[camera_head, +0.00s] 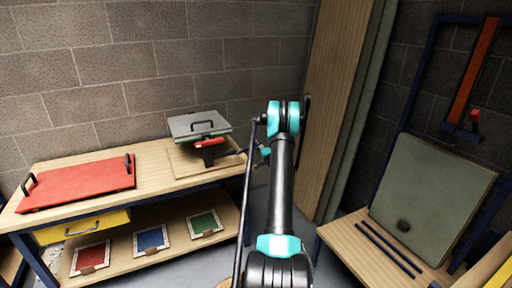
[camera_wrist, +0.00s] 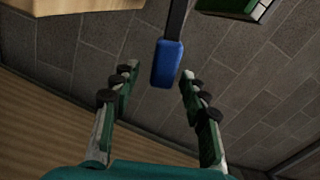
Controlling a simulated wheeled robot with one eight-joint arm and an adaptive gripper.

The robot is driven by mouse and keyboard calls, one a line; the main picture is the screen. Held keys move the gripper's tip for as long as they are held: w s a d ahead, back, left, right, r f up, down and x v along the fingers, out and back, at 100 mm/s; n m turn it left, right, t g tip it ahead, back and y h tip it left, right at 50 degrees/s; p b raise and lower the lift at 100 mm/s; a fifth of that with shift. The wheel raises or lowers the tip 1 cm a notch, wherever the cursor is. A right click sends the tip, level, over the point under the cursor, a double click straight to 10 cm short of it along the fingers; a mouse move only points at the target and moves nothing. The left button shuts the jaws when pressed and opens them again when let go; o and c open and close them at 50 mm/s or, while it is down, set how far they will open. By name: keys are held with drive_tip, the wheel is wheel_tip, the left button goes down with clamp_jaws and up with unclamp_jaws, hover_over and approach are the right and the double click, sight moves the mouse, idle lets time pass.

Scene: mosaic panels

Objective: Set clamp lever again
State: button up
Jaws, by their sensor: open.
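A clamp lever with a blue grip (camera_wrist: 167,62) on a dark shaft comes down from the top of the wrist view. My gripper (camera_wrist: 160,78) is open, with one fingertip on each side of the blue grip. Gaps show between the grip and both fingers; its depth relative to the fingertips is hard to tell. In the head view a red clamp (camera_head: 209,146) sits at the front of a grey panel (camera_head: 190,124) on the workbench, with a dark rod reaching right toward my gripper (camera_head: 263,152). The blue grip cannot be made out there.
The workbench (camera_head: 150,165) also holds a red panel (camera_head: 75,184) with black handles. Framed coloured tiles (camera_head: 150,238) stand on its lower shelf. A wooden board (camera_head: 332,100) leans on the wall behind my arm. A grey-green panel (camera_head: 430,190) with a blue frame stands at right.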

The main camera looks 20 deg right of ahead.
drive_tip(key=s, duration=1)
drive_tip(key=shift+d, duration=0.15)
drive_tip(key=s+a+r+n+g+y, duration=0.1)
drive_tip(key=s+a+r+n+g, duration=0.25)
drive_tip(key=a, duration=0.55)
drive_tip(key=s+a+r+n+g+y, duration=0.25)
drive_tip(key=s+a, duration=0.25)
drive_tip(key=a, duration=0.5)
drive_tip(key=s+a+r+n+g+y, duration=0.1)
drive_tip(key=s+a+r+n+g, duration=0.15)
drive_tip(key=s+a, duration=0.45)
drive_tip(key=s+a+f+n+g+h, duration=0.1)
drive_tip(key=s+a+f+n, duration=0.1)
drive_tip(key=s, duration=0.7)
drive_tip(key=s+a+f+n+g+h, duration=0.1)
drive_tip(key=s+a+n+g+h, duration=0.1)
drive_tip(key=s, duration=0.8)
drive_tip(key=s+a+f+n+g+h, duration=0.1)
drive_tip(key=s+f+n+g+h, duration=0.1)
drive_tip(key=s, duration=0.7)
drive_tip(key=shift+s+a+f, duration=0.25)
drive_tip(key=shift+a+f, duration=0.05)
drive_tip(key=shift+a, duration=0.1)
